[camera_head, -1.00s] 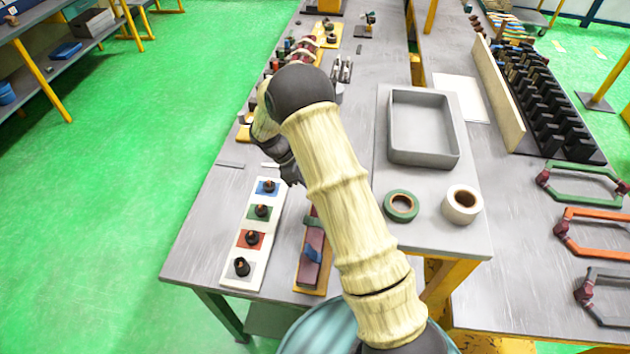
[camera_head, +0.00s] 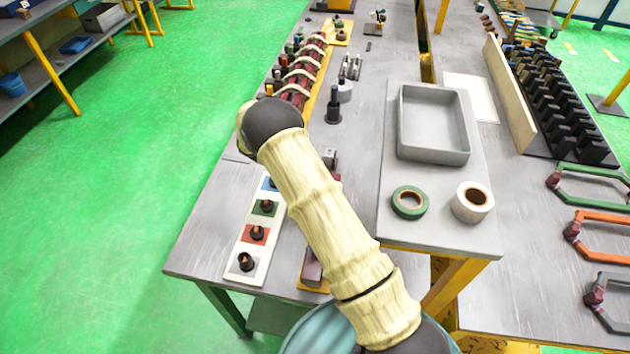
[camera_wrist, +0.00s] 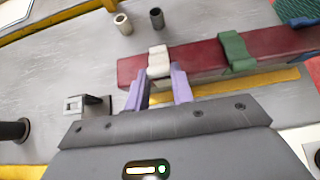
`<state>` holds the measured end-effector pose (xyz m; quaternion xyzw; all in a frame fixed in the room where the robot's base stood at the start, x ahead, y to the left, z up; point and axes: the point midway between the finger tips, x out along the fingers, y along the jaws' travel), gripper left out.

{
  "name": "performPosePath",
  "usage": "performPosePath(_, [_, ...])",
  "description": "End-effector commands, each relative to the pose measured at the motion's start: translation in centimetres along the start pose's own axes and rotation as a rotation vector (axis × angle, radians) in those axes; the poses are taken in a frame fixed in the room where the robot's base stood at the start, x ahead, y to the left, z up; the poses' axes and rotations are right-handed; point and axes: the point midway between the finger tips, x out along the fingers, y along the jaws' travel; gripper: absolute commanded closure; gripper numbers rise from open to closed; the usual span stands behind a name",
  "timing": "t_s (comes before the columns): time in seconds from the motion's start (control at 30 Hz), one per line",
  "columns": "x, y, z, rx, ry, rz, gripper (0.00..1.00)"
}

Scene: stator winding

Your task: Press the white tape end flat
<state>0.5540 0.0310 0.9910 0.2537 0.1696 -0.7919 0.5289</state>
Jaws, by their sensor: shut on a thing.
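In the wrist view a dark red bar (camera_wrist: 198,62) lies across the picture. A white tape band (camera_wrist: 158,62) wraps it near its left end, and a green band (camera_wrist: 236,52) sits to the right. My gripper (camera_wrist: 162,80) has its two purple fingers at the white tape, one on each side of its lower end, shut on it. Whether the tape end lies flat cannot be made out. In the head view my arm hides the gripper and most of the bar; the bar's near end (camera_head: 312,270) shows.
A white strip with several dark pegs on coloured squares (camera_head: 244,262) lies left of the bar. A green tape roll (camera_head: 410,202), a white tape roll (camera_head: 472,202) and a grey tray (camera_head: 433,125) stand to the right. A dark post (camera_head: 333,108) stands behind.

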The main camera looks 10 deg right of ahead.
Motion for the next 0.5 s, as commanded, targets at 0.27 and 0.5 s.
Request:
performPosePath(0.27, [-0.09,0.05,0.03,0.0,0.002,0.002,0.55])
performPosePath(0.5, [-0.29,0.04,-0.04,0.0,0.002,0.002,0.55])
